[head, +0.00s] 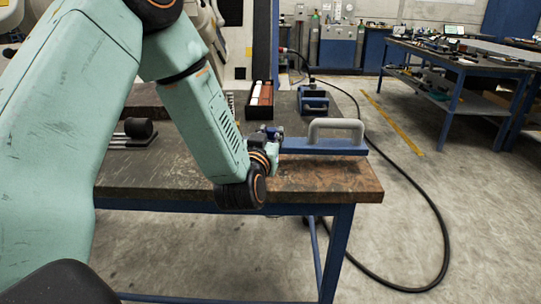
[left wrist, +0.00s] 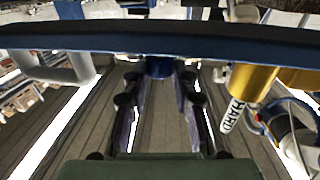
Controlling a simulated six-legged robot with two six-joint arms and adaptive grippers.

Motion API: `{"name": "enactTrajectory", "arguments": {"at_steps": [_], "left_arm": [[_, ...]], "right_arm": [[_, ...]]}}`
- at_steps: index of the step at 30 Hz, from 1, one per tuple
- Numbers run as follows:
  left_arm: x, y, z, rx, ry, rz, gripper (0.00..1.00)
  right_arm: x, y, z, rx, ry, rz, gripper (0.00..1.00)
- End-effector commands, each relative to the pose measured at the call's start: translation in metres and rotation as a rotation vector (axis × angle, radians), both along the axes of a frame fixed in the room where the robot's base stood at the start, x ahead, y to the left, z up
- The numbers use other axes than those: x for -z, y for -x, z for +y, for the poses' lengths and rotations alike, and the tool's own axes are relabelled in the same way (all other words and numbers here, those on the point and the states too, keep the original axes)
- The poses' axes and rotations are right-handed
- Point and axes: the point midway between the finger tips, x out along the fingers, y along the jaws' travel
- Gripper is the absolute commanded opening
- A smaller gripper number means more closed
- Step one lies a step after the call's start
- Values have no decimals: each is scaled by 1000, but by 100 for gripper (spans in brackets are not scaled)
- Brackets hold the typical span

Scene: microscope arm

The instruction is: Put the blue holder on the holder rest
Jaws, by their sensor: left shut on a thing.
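The blue holder (head: 325,148) is a long blue bar with a grey looped handle on top, at the table's right side in the head view. In the left wrist view the dark blue bar (left wrist: 150,42) crosses the whole upper part. My left gripper (head: 270,140) is at the bar's left end in the head view. Its fingers (left wrist: 159,80) are shut on a blue part of the holder. Whether the bar touches the tabletop is unclear. A blue open fixture (head: 313,101) farther back may be the holder rest. My right gripper is not in view.
The worn table (head: 310,182) has clear room in front of the bar. A black tray (head: 260,98) holds white and reddish pieces. A black knobbed object (head: 138,128) lies left. A gold cylinder (left wrist: 252,83) with a HARD label shows in the wrist view. A black cable (head: 432,210) curves across the floor.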

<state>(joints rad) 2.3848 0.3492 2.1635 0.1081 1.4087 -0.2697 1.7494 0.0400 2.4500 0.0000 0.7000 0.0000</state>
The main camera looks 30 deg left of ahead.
Motion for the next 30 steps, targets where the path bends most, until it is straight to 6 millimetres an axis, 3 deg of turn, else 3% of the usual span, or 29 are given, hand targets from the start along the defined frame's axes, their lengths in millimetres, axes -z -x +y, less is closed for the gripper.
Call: {"name": "enactTrajectory", "arguments": {"at_steps": [9, 19, 20, 27, 30], "left_arm": [[37, -1, 0, 1, -4, -7, 0], [40, -1, 0, 1, -3, -8, 0], [43, 0, 0, 1, -1, 0, 28], [42, 0, 0, 1, -1, 0, 48], [42, 0, 0, 1, -1, 0, 49]], "right_arm": [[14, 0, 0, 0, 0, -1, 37], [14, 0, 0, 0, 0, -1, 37], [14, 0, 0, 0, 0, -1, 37], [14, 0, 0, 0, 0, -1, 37], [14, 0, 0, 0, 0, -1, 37]]}}
